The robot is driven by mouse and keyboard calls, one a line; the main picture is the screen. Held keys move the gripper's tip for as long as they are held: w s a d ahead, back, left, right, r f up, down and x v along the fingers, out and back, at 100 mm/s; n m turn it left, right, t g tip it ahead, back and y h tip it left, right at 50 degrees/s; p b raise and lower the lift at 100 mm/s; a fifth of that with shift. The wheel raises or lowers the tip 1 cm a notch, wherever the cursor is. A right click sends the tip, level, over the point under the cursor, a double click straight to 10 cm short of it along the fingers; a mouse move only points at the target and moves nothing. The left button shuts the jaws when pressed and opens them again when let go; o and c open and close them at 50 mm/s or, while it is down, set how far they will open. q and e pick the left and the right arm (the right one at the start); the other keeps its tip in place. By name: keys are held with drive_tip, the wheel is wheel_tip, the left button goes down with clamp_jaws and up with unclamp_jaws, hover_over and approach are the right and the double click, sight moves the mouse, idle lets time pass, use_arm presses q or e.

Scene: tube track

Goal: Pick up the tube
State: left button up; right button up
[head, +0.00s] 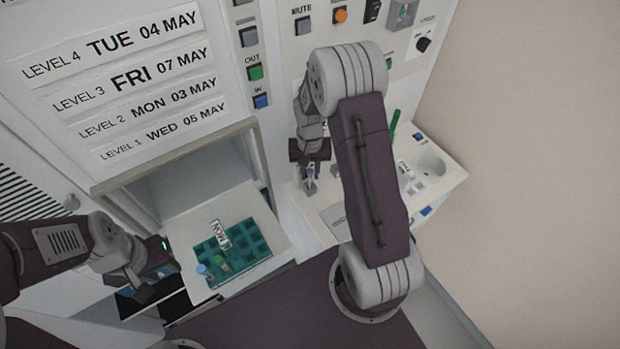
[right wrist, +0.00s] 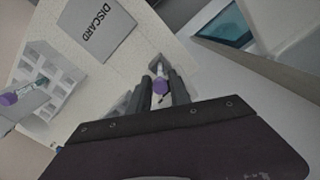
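My right gripper (head: 310,182) points down over the white counter, left of the white rack. A purple-capped tube (right wrist: 160,87) is between its two fingers (right wrist: 161,82) in the right wrist view. The fingers flank the tube closely; I cannot tell whether both press on it. The cap shows as a small purple spot in the head view (head: 310,173). Another purple-capped tube (right wrist: 12,98) is at the left of the wrist view, by the white rack (right wrist: 62,85). My left gripper (head: 160,278) is left of the pulled-out tray; its finger opening is unclear.
A teal rack (head: 250,241) marked MON, with a blue-capped tube (head: 202,270) and a green-capped one (head: 218,262), stands on the white tray (head: 277,243) of an open compartment. A grey DISCARD panel (right wrist: 104,25) lies on the counter. A green stick (head: 395,121) stands behind my right arm.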

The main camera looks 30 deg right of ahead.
drive_tip(key=shift+f, duration=0.2)
clamp_jaws()
drive_tip(key=shift+r, duration=0.15)
drive_tip(key=shift+w+r, duration=0.1)
drive_tip(key=shift+r, duration=0.25)
wheel_tip(320, 180, up, 3)
drive_tip(key=shift+f+b, duration=0.1)
drive_tip(key=shift+b, duration=0.45)
drive_tip(key=s+d+r+b, duration=0.2)
drive_tip(key=s+d+r, duration=0.3)
drive_tip(key=s, duration=0.5)
wheel_tip(320, 180, up, 2)
drive_tip(key=shift+s+d+r, duration=0.2)
drive_tip(key=shift+s, duration=0.1)
drive_tip(key=shift+w, duration=0.1)
